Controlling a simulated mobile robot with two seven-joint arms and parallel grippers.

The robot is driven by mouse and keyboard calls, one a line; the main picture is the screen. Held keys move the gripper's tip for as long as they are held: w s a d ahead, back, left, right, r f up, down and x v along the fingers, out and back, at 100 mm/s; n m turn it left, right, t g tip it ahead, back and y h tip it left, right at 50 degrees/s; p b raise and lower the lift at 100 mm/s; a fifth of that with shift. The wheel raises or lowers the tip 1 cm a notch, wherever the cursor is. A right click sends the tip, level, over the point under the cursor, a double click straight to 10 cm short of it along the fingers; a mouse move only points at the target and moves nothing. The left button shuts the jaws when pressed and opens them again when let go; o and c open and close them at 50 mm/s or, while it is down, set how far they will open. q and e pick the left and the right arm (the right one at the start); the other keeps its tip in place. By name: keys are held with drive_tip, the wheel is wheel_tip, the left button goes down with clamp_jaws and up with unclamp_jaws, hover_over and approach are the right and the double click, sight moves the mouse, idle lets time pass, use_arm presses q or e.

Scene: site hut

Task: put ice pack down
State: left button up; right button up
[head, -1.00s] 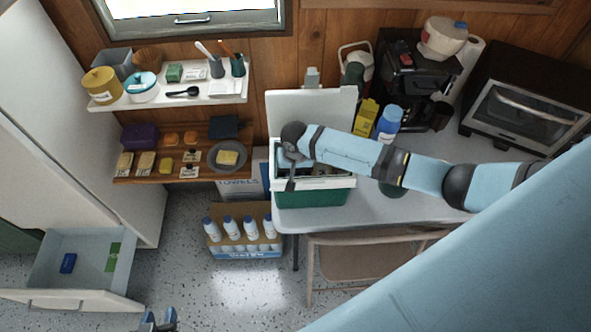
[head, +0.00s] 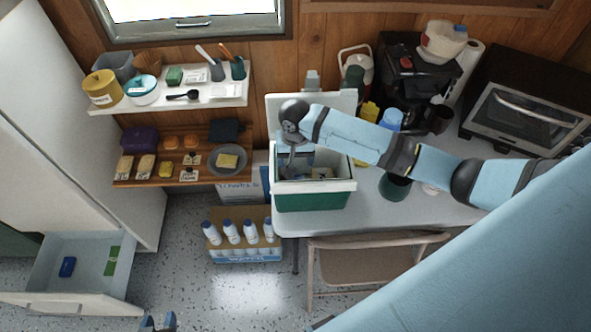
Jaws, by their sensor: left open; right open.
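A green cooler with a white rim (head: 315,187) stands on the grey table, its white lid raised behind it. My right gripper (head: 291,168) is open and points down at the left part of the cooler's mouth. A pale blue patch shows beside its fingers; I cannot tell whether it is the ice pack or part of my gripper. Some pale items (head: 321,173) lie inside the cooler, too small to make out, and my arm and the cooler walls hide part of the inside. My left gripper (head: 158,322) is open at the bottom edge, low over the floor, empty.
A coffee maker (head: 405,85), a blue-capped bottle and a toaster oven (head: 525,110) stand on the table to the right. Shelves (head: 175,100) hang on the left wall. A crate of bottles (head: 243,255) and a folding chair (head: 370,262) stand below. A drawer (head: 90,262) is open.

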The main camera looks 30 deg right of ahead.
drive_tip(key=shift+r, duration=2.4)
drive_tip(key=s+a+f+n+t+y, duration=0.15)
drive_tip(key=s+a+n, duration=0.4)
drive_tip(key=s, duration=0.85)
drive_tip(key=s+d+r+n+t+h, duration=0.1)
drive_tip(key=s+d+r, duration=0.15)
drive_tip(key=s, duration=0.45)
drive_tip(key=s+d+r+n+t, duration=0.1)
drive_tip(key=s+d+r, duration=0.15)
drive_tip(key=s, duration=0.45)
drive_tip(key=w+a+f+t+y, duration=0.1)
drive_tip(key=w+a+f+t, duration=0.2)
drive_tip(key=f, duration=0.3)
drive_tip(key=w+a+f+t+y, duration=0.1)
drive_tip(key=w+a+f+t, duration=0.2)
drive_tip(key=f, duration=0.4)
drive_tip(key=shift+w+f+n+t+y+p, duration=0.15)
drive_tip(key=shift+w+n+t+y+p, duration=0.2)
drive_tip(key=shift+t, duration=0.4)
